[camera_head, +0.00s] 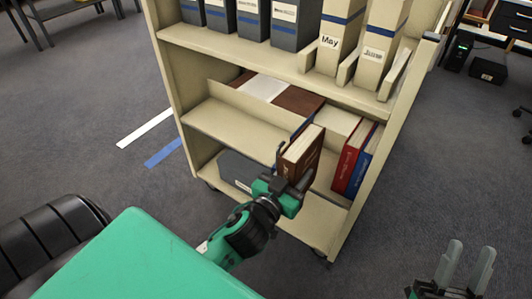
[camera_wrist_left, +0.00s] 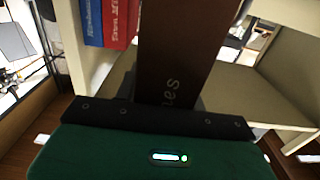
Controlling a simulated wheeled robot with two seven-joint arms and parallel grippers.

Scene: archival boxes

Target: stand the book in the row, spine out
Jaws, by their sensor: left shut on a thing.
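The brown book (camera_head: 302,152) is in my left gripper (camera_head: 293,178), upright but tilted, in front of the cart's middle shelf, its pale page edges on top. My left gripper is shut on its lower part. In the left wrist view the brown cover or spine (camera_wrist_left: 175,50) stands tall with part of a light word showing. The row's red book (camera_head: 352,158) and blue book (camera_head: 370,160) stand upright at the right end of the shelf; they also show in the left wrist view, red (camera_wrist_left: 122,22) and blue (camera_wrist_left: 93,22). My right gripper (camera_head: 465,262) is open and empty, low at the right.
The beige cart (camera_head: 172,95) has a side panel right of the row. Grey boxes (camera_head: 290,28) and beige files (camera_head: 338,40) fill its top shelf. Brown and white items (camera_head: 298,100) lie on the middle shelf; a dark box (camera_head: 237,168) is below.

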